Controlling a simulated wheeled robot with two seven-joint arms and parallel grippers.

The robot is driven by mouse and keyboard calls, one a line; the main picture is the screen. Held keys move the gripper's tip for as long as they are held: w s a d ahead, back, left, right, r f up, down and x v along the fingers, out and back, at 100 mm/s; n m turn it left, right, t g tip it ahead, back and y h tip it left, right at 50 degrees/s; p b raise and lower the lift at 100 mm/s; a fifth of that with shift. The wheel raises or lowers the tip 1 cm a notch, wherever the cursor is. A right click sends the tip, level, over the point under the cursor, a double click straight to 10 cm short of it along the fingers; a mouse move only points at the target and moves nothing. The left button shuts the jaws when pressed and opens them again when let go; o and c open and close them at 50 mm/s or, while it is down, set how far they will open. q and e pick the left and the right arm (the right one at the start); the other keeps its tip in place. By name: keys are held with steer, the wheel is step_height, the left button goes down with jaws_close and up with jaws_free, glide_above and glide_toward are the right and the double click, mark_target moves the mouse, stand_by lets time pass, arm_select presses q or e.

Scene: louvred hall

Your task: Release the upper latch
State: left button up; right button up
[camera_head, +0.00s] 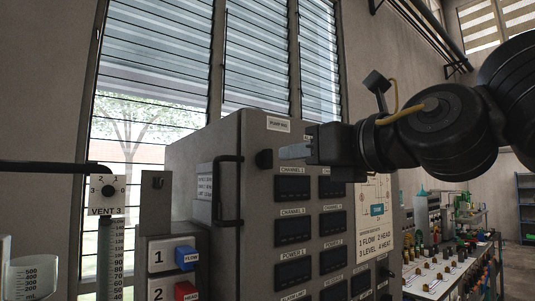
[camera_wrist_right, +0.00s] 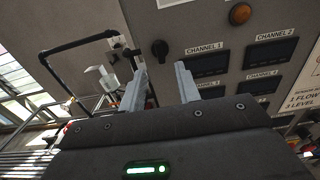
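A small black latch (camera_head: 264,159) sits near the upper left edge of the grey cabinet's front (camera_head: 255,203), left of the CHANNEL 1 display. In the right wrist view the dark latch (camera_wrist_right: 160,48) shows beyond the fingertips, between them in the picture. My right gripper (camera_head: 284,152) reaches in from the right across the cabinet front, with its pale fingers pointing left at the latch. In the right wrist view the two fingers (camera_wrist_right: 160,72) are spread with nothing between them. Contact with the latch is not visible. My left gripper is out of view.
A black handle bar (camera_head: 218,190) stands out at the cabinet's left side. Left of it are a VENT 3 panel (camera_head: 108,195) and blue (camera_head: 186,258) and red (camera_head: 186,290) blocks. A cluttered bench (camera_head: 440,278) stands at the right.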

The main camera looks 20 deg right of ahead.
mark_target(271, 158)
steer(key=p+x, duration=0.4)
steer(key=x, duration=0.3)
steer(key=shift+w+a+r, duration=0.1)
steer(key=shift+w, duration=0.1)
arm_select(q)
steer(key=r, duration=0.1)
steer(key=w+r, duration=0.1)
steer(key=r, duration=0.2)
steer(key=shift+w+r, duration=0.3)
arm_select(e)
steer(key=shift+w, duration=0.2)
steer(key=shift+w+a, duration=0.15)
steer(key=shift+w, duration=0.05)
jaws_close()
